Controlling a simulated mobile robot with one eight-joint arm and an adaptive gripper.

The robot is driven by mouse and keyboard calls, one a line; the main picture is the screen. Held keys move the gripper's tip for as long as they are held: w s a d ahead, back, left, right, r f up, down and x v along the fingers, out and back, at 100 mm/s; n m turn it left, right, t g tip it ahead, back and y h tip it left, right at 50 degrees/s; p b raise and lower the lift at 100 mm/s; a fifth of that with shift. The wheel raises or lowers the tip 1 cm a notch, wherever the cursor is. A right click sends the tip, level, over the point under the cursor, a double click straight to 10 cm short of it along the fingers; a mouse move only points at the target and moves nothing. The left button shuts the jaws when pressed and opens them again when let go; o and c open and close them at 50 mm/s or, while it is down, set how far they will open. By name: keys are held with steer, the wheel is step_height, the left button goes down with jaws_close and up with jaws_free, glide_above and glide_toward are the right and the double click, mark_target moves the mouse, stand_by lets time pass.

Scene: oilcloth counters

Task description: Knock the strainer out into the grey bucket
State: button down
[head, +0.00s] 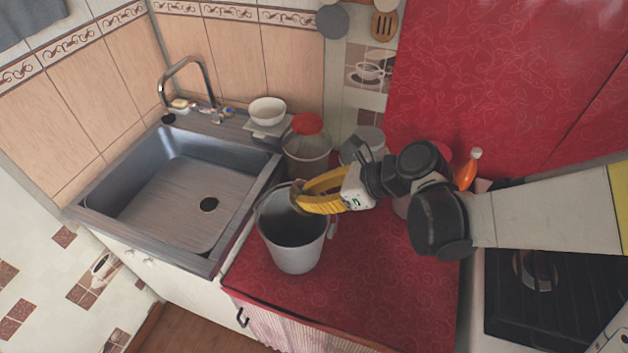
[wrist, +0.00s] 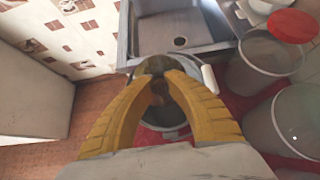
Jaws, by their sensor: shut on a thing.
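The grey bucket (head: 293,258) stands upright on the red counter beside the sink, its mouth open. My gripper (head: 299,197), with yellow fingers, reaches in from the right over the bucket's rim. In the wrist view the two fingers (wrist: 159,78) close on a small brownish, rounded thing, which I take to be the strainer (wrist: 157,64). It is held above the bucket's mouth; most of it is hidden by the fingers. In the head view the strainer is hardly visible. The bucket also shows below the fingers in the wrist view, with a pale grip (wrist: 209,78) at its rim.
A metal sink (head: 165,200) lies to the left. Behind the bucket stands a grey container (head: 306,160) with a red round top (head: 307,124). A white bowl (head: 267,110) sits by the sink, and an orange bottle (head: 467,172) stands farther right. The counter's front (head: 400,300) is clear.

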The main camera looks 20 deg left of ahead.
steer(key=y+b, duration=0.1)
steer(key=f+y+b, duration=0.1)
steer(key=b, duration=0.1)
steer(key=shift+d, duration=0.25)
steer(key=y+b, duration=0.2)
steer(key=b, duration=0.2)
steer(key=y+b, duration=0.2)
steer(key=b, duration=0.3)
steer(key=shift+d+f+y, duration=0.1)
steer(key=shift+f+y, duration=0.2)
steer(key=shift+f, duration=0.1)
steer(key=shift+r+t+b, duration=0.15)
steer(key=shift+t+b, duration=0.15)
steer(key=shift+b, duration=0.1)
steer(key=shift+r, duration=0.1)
steer(key=shift+r+p, duration=0.7)
steer(key=shift+r, duration=0.05)
steer(key=shift+f, duration=0.1)
steer(key=shift+f, duration=0.1)
steer(key=shift+f+b, duration=0.8)
steer(key=shift+b, duration=0.15)
steer(key=shift+r, duration=0.15)
